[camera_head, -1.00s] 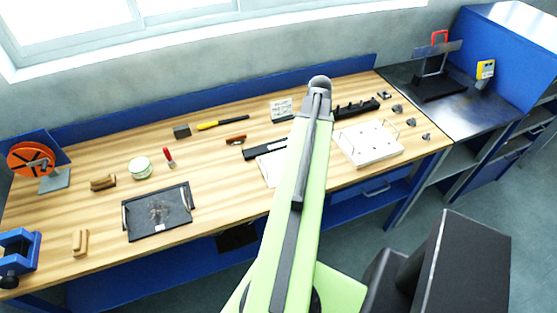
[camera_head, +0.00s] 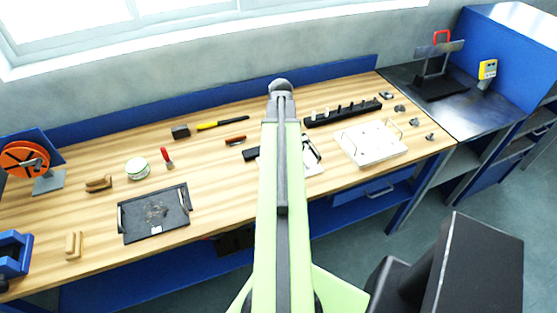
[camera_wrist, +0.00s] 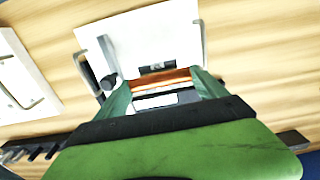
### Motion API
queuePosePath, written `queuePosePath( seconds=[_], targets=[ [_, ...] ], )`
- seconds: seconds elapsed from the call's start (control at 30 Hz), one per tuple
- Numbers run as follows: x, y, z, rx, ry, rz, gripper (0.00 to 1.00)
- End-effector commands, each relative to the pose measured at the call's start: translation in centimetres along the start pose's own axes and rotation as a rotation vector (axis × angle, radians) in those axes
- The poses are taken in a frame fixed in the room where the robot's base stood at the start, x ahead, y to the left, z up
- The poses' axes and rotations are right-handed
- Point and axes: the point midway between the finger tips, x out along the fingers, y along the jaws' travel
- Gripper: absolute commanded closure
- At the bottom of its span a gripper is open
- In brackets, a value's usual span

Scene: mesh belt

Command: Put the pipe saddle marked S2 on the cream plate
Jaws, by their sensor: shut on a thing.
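My gripper (camera_wrist: 164,92) shows in the wrist view, its green jaws shut on a small piece with an orange-brown edge (camera_wrist: 162,80) and pale and black parts below it. No S2 marking is readable on it. Beyond the jaws a white plate-like board (camera_wrist: 150,36) lies on the bench; a dark clip-like part is at its near edge. In the head view my arm hides the gripper and part of this board (camera_head: 314,168). A pale plate with wire handles (camera_head: 372,146) lies right of my arm; it also shows in the wrist view (camera_wrist: 24,68). I cannot tell which is the cream plate.
Several small grey parts (camera_head: 414,122) lie at the bench's right end. A black rack with pegs (camera_head: 343,113) stands behind the handled plate. A dark tray (camera_head: 155,213), a round green-rimmed tin (camera_head: 137,168) and hand tools are to the left. Bare wood lies between them.

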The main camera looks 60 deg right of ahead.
Motion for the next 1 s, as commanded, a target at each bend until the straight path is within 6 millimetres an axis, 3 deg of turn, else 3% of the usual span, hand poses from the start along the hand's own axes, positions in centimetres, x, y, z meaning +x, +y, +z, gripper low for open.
queuePosePath(
  seconds=[0.1, 0.27, 0.53, 0.93, 0.97, 1.0],
  targets=[
    [0.9, -0.6, -1.2, 0.001, 0.0, 0.0, 0.68],
    [0.9, -0.8, -1.2, 0.001, 0.0, 0.0, 0.68],
    [5.2, -0.8, -1.2, 0.001, 0.0, 0.0, 0.68],
    [5.3, -0.8, -1.2, 0.0, 0.0, 0.0, 0.68],
    [5.1, -0.8, -1.2, 0.0, 0.0, 0.0, 0.15],
    [5.1, -0.8, -1.2, -0.001, 0.0, 0.0, 0.09]
  ],
)
